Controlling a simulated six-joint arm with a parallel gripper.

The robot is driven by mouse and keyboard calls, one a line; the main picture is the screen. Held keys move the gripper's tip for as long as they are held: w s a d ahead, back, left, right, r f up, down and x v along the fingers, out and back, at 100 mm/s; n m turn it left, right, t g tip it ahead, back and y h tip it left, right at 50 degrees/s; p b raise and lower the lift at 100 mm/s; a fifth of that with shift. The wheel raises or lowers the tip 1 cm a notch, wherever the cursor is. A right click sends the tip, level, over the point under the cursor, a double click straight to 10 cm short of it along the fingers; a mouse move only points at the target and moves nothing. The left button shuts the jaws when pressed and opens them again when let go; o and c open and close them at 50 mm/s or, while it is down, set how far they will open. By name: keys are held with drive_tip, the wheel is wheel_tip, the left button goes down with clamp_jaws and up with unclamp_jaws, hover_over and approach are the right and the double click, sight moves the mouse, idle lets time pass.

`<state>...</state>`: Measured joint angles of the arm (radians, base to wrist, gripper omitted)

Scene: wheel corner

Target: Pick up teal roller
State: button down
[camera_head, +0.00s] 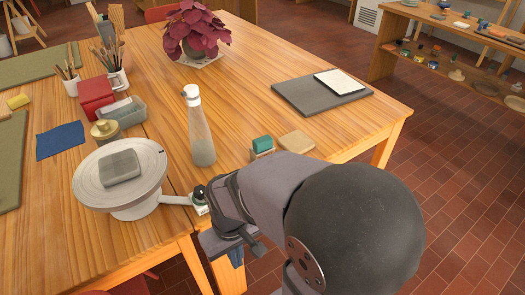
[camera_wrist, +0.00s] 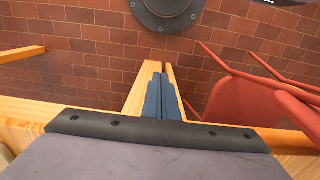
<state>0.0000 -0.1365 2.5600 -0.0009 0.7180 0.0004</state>
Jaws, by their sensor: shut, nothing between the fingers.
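The teal roller (camera_head: 262,143) sits on a small pale block at the right front part of the wooden table, just left of a flat tan block. It looks like a short teal piece; its lower part is hidden by the block. It is not visible in the wrist view. My gripper (camera_head: 237,257) hangs low at the table's front edge, nearer the camera than the roller and well apart from it. In the wrist view, its blue fingers (camera_wrist: 160,90) are together and empty, over the table's edge and leg.
A tall bottle (camera_head: 199,130) stands left of the roller. The tan block (camera_head: 297,142) is close on its right. A grey board (camera_head: 310,98) lies behind. A red chair (camera_wrist: 265,105) is below.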

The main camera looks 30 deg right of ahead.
drive_tip(key=c, duration=0.6)
unclamp_jaws()
drive_tip(key=shift+o, duration=0.2)
